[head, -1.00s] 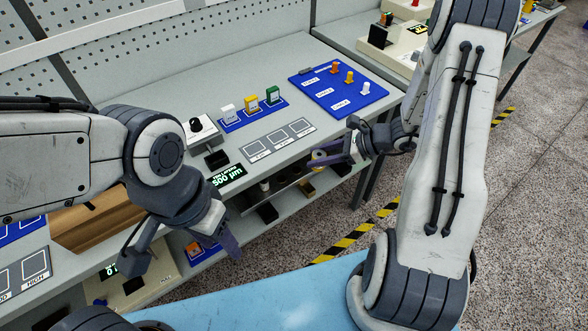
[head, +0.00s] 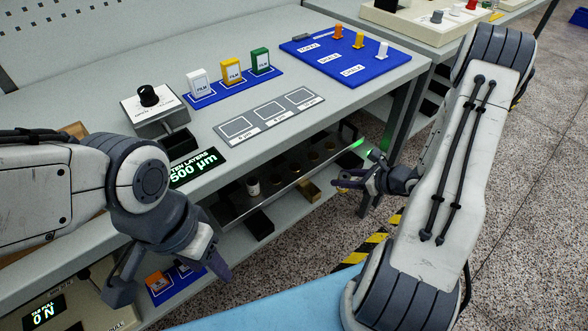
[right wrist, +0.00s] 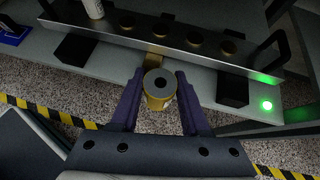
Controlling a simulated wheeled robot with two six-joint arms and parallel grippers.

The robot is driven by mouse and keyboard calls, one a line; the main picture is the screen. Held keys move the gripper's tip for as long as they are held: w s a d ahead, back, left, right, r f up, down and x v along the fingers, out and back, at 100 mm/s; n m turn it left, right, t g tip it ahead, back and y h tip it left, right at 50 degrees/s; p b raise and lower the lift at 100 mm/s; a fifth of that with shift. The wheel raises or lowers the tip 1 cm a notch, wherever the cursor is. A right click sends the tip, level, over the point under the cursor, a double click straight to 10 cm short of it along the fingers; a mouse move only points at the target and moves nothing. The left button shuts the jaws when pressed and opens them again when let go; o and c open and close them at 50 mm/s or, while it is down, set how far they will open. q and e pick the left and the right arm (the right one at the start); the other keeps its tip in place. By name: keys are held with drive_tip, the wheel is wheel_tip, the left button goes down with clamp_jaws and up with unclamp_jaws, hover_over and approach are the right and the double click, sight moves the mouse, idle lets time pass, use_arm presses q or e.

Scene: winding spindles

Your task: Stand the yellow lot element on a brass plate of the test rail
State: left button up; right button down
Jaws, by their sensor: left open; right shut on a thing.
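My right gripper (right wrist: 160,92) is shut on the yellow lot element (right wrist: 158,101), a yellow cylinder with a grey top and dark centre hole. In the head view my right gripper (head: 347,182) is in front of the test rail's right part; I cannot make out the element there. The test rail (head: 284,186) is a metal bar below the table top with several round brass plates (right wrist: 166,31). A white element (head: 253,187) stands on its left part, seen also in the right wrist view (right wrist: 94,8). My left gripper (head: 172,276) is open and empty at lower left.
A green light glows at the rail's right end (head: 357,143). A brass block (head: 310,192) sits at the rail's front. Black handles rise at the rail's ends. Above are the table top with film boxes (head: 231,71), a blue board (head: 322,65) and a display (head: 194,168).

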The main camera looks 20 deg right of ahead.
drive_tip(key=w+a, duration=0.3)
drive_tip(key=w, duration=0.2)
drive_tip(key=w+a, duration=0.3)
drive_tip(key=w, duration=0.2)
drive_tip(key=w+a, duration=0.3)
drive_tip(key=w, duration=0.2)
drive_tip(key=shift+a, duration=0.15)
drive_tip(key=shift+w+f, duration=0.1)
drive_tip(key=shift+f, duration=1.6)
drive_tip(key=shift+f+b, duration=0.2)
drive_tip(key=shift+b, duration=0.15)
drive_tip(key=shift+c, duration=1.9)
unclamp_jaws()
